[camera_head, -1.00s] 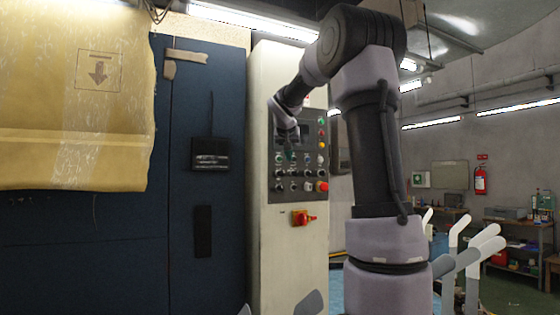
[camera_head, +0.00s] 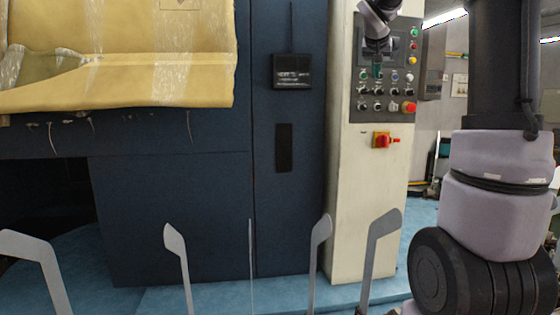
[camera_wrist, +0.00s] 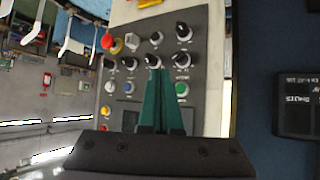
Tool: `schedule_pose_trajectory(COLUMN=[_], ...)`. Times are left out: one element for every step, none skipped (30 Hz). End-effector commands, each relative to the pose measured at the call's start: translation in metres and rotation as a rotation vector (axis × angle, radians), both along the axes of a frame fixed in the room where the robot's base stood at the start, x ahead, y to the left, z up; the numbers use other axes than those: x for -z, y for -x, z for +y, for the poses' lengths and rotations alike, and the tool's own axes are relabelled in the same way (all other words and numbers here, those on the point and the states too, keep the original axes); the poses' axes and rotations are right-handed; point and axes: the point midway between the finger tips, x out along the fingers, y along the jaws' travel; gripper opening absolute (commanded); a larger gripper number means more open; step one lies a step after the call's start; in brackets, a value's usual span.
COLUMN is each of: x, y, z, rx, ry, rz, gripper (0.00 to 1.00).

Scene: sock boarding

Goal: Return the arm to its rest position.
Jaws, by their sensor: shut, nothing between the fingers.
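My gripper (camera_head: 377,73) is in front of the upper part of the control panel (camera_head: 413,62) in the head view, with my arm coming in from the right. In the wrist view my gripper (camera_wrist: 160,72) shows as two green fingers lying together, shut and empty. The fingers point at the panel (camera_wrist: 205,55) among its knobs and buttons. I cannot tell from the picture whether the fingertips touch the panel. Part of the panel's display is hidden by my wrist.
Grey flat foot-shaped boards (camera_head: 320,240) stand along the front. A blue machine wall (camera_head: 180,210) with a yellow cover (camera_head: 150,55) is at left. Blue floor lies below.

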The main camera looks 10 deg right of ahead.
Motion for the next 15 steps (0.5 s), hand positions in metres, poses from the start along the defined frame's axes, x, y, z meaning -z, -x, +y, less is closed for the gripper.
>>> schedule_pose_trajectory(x=[0.001,0.004,0.008,0.013,0.018,0.027,0.034,0.042,0.052,0.061,0.07,0.082,0.091,0.1,0.111], y=[0.016,0.027,0.044,0.059,0.076,0.099,0.117,0.134,0.157,0.174,0.191,0.213,0.229,0.244,0.262], z=[0.008,0.014,0.023,0.031,0.039,0.051,0.06,0.069,0.081,0.09,0.099,0.11,0.118,0.125,0.135], rx=[-0.009,-0.015,-0.027,-0.037,-0.049,-0.067,-0.08,-0.094,-0.114,-0.128,-0.143,-0.164,-0.18,-0.195,-0.214], ry=[-0.018,-0.033,-0.057,-0.077,-0.099,-0.131,-0.155,-0.179,-0.212,-0.237,-0.26,-0.292,-0.315,-0.337,-0.363], rz=[0.005,0.014,0.027,0.038,0.049,0.067,0.081,0.093,0.109,0.122,0.134,0.148,0.16,0.17,0.181], gripper=[0.0,0.0,0.0,0.0,0.0,0.0,0.0,0.0,0.0,0.0,0.0,0.0,0.0,0.0,0.0])
